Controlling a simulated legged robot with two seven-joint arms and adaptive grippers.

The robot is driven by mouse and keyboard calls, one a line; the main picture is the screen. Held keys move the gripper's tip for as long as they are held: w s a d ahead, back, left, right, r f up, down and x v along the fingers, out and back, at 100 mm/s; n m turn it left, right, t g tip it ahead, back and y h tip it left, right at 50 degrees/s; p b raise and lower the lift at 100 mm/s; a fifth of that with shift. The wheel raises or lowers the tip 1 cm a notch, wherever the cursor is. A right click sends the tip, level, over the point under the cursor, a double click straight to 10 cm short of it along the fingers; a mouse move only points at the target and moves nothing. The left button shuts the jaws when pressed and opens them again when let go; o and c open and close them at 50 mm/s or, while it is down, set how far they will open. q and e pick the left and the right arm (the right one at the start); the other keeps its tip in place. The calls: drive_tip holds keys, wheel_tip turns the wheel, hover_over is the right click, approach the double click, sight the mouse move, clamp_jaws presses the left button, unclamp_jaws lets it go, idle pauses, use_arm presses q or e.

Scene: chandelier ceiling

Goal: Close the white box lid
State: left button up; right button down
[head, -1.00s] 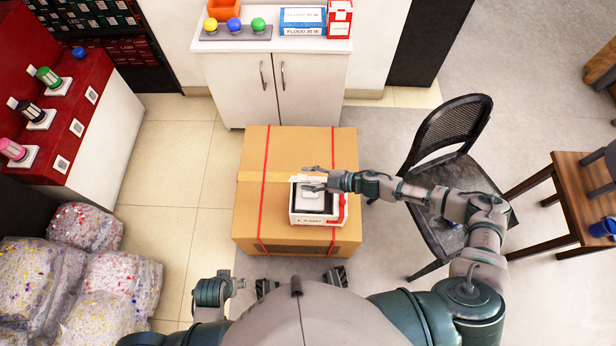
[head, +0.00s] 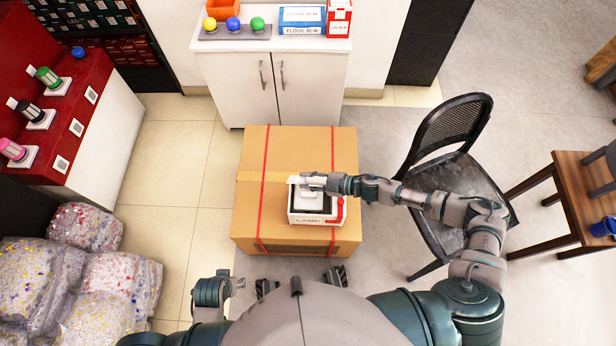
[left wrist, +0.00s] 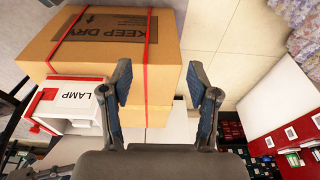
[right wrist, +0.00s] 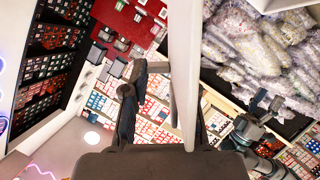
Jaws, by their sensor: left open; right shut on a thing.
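The white box (head: 302,218), marked LAMP and with red at its right side, stands on a large cardboard carton. It is open, with a dark inside and a pale object in it. My right gripper (head: 306,184) is at its back edge, shut on the lid. A white panel, which looks like the lid (right wrist: 184,60), stands between its fingers in the right wrist view. The gripper hides much of the lid in the head view. My left gripper (head: 238,284) is open and empty, left of the carton's near corner; its spread fingers show in the left wrist view (left wrist: 160,80).
The carton (head: 255,215) with red straps bears the box; its left part is clear. A black chair (head: 450,170) stands right of it, near my right arm. A white cabinet (head: 300,90) is behind. Filled clear bags (head: 85,270) lie at the left.

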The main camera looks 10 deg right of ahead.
drive_tip(key=shift+s+f, duration=0.35)
drive_tip(key=shift+s, duration=0.05)
use_arm(q)
drive_tip(key=w+d+r+t+h+b, duration=0.1)
drive_tip(key=w+d+r+t+b, duration=0.1)
drive_tip(key=w+r+t, duration=0.2)
drive_tip(key=w+d+r+t+h+b, duration=0.1)
drive_tip(key=w+d+r+t+b, duration=0.2)
drive_tip(key=w, duration=0.7)
drive_tip(key=shift+r+t+h, duration=0.3)
drive_tip(key=shift+r+t, duration=0.05)
drive_tip(key=shift+t, duration=0.85)
use_arm(e)
drive_tip(key=s+a+f+n+t, duration=0.1)
drive_tip(key=s+f+n+t, duration=0.1)
drive_tip(key=s+f+n, duration=0.3)
drive_tip(key=shift+f+t+y, duration=0.2)
drive_tip(key=shift+t+y, duration=0.1)
drive_tip(key=shift+y, duration=0.1)
use_arm(q)
drive_tip(key=shift+d, duration=0.1)
use_arm(e)
drive_tip(key=shift+a, duration=0.1)
drive_tip(key=c, duration=1)
unclamp_jaws()
drive_tip(key=shift+o, duration=0.2)
